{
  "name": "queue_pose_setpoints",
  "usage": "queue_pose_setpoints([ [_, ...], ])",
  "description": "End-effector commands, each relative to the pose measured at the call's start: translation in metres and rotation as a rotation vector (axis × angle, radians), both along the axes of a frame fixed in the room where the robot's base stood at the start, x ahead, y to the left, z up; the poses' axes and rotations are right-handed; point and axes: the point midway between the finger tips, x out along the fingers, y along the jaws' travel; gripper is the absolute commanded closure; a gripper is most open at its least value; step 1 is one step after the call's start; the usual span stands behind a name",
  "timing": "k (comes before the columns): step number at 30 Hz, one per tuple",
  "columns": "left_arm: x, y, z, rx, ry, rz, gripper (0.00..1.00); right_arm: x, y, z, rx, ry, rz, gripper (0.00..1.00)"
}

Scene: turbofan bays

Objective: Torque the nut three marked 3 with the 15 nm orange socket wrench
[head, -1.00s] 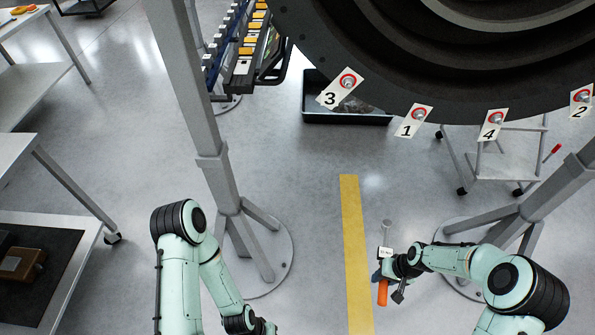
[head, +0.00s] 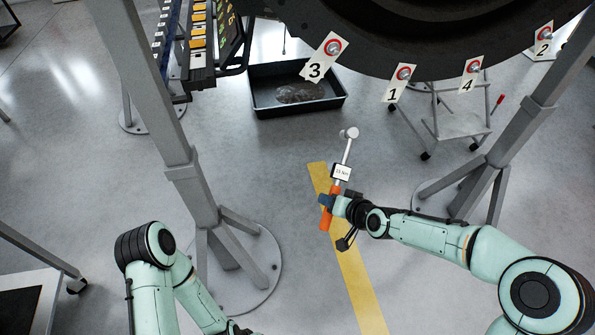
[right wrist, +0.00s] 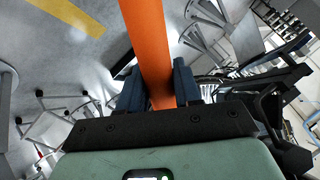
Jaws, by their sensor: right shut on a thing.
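My right gripper (head: 328,203) is shut on the orange handle of the socket wrench (head: 326,220). The wrench stands nearly upright in the head view, its metal shaft and round head pointing up, with a white tag reading 15 Nm. In the right wrist view the orange handle (right wrist: 150,40) sits between the two fingers (right wrist: 159,88). Nut three (head: 333,47) is on the marked plate 3 at the engine's lower rim, above and apart from the wrench head. My left arm is at lower left; its gripper is cut off by the bottom edge.
Plates 1 (head: 399,83), 4 (head: 470,76) and 2 (head: 543,39) follow along the dark engine rim (head: 430,62). A black tray (head: 262,98) lies on the floor. Grey stand posts (head: 150,90) rise left and right. A rack with yellow labels (head: 198,40) hangs at upper left.

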Motion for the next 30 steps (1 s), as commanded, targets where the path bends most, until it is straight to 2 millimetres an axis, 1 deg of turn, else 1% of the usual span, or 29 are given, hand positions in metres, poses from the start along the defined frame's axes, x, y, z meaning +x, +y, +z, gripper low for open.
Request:
queue_pose_setpoints([
  [1,-0.001,0.0,-0.008,0.001,-0.002,0.001,0.57,0.001,0.01,0.014,0.027,-0.072,-0.007,1.0],
  [5,-0.001,0.0,-0.021,0.001,-0.007,0.002,0.57,0.001,0.034,0.059,0.102,-0.259,-0.032,1.0],
  [6,0.0,0.0,-0.026,0.001,-0.009,0.003,0.57,-0.001,0.041,0.074,0.126,-0.32,-0.042,1.0],
  [8,0.0,0.0,-0.033,0.002,-0.013,0.004,0.57,-0.005,0.051,0.097,0.16,-0.41,-0.054,1.0],
  [9,0.001,0.0,-0.037,0.003,-0.015,0.005,0.57,-0.009,0.057,0.113,0.181,-0.467,-0.061,1.0],
  [11,0.002,0.0,-0.045,0.003,-0.019,0.006,0.57,-0.016,0.066,0.137,0.211,-0.549,-0.071,1.0],
  [12,0.002,0.0,-0.049,0.004,-0.021,0.007,0.57,-0.022,0.07,0.152,0.227,-0.598,-0.077,1.0],
  [15,0.004,0.0,-0.058,0.005,-0.027,0.008,0.57,-0.037,0.079,0.183,0.258,-0.689,-0.087,1.0],
  [16,0.004,0.0,-0.06,0.005,-0.028,0.008,0.57,-0.041,0.08,0.191,0.265,-0.707,-0.087,1.0],
  [18,0.004,0.0,-0.063,0.005,-0.03,0.009,0.57,-0.048,0.083,0.204,0.276,-0.74,-0.089,1.0],
  [21,0.005,0.0,-0.065,0.006,-0.032,0.009,0.57,-0.055,0.086,0.214,0.285,-0.764,-0.089,1.0],
  [24,0.005,0.0,-0.065,0.007,-0.033,0.009,0.57,-0.057,0.086,0.218,0.287,-0.77,-0.09,1.0],
  [30,0.005,0.0,-0.064,0.007,-0.033,0.009,0.57,-0.056,0.086,0.218,0.287,-0.77,-0.089,1.0],
])
